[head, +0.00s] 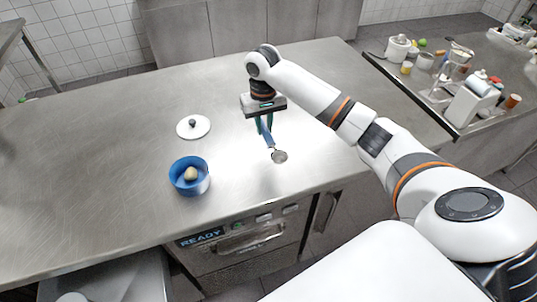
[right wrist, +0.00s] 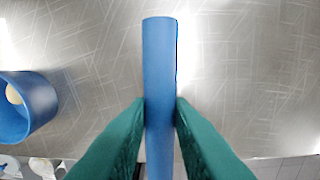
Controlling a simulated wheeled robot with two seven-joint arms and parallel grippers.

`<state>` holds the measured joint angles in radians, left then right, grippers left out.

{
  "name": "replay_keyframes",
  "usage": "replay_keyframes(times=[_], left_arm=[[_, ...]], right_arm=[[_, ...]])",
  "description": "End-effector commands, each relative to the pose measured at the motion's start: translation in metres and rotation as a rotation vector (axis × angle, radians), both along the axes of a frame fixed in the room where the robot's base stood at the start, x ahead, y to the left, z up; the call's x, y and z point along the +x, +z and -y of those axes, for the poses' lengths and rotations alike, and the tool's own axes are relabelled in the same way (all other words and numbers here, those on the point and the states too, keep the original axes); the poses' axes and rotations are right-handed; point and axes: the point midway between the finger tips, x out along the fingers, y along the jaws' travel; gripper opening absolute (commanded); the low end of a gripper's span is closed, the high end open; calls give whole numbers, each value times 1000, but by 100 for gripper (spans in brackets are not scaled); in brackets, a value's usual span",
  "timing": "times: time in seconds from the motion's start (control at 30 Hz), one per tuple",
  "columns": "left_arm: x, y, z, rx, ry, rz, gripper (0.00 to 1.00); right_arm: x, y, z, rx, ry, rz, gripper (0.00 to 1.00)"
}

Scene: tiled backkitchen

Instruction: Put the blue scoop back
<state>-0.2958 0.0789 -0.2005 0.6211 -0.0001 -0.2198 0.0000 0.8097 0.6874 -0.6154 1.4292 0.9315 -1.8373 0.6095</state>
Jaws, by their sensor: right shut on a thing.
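The blue scoop has a blue handle (head: 267,138) and a round metal bowl (head: 279,157). My right gripper (head: 264,124) is shut on the handle, with the metal bowl toward the counter's front edge. In the right wrist view the handle (right wrist: 159,60) stands between the two green fingers (right wrist: 160,112). The scoop looks tilted; I cannot tell whether its bowl touches the counter. A blue round container (head: 188,187) with a pale yellowish lump (head: 191,174) in it stands to the left, and also shows in the right wrist view (right wrist: 40,105). My left gripper is not in view.
A white round lid (head: 193,127) with a dark knob lies behind the container. The steel counter (head: 100,150) is otherwise largely clear. A second counter (head: 440,110) at the right holds several small items and a white machine (head: 472,100). An appliance marked READY (head: 203,237) is below the front edge.

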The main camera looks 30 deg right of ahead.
Motion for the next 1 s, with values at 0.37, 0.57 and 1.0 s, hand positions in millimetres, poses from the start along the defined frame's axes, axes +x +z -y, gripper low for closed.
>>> replay_keyframes(times=[0.37,0.57,1.0], left_arm=[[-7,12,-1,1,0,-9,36],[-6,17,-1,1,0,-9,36],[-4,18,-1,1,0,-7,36]], right_arm=[[-2,-56,0,1,0,-7,0],[-3,-83,0,-1,0,-8,0],[-2,-96,0,-1,1,-4,0]])
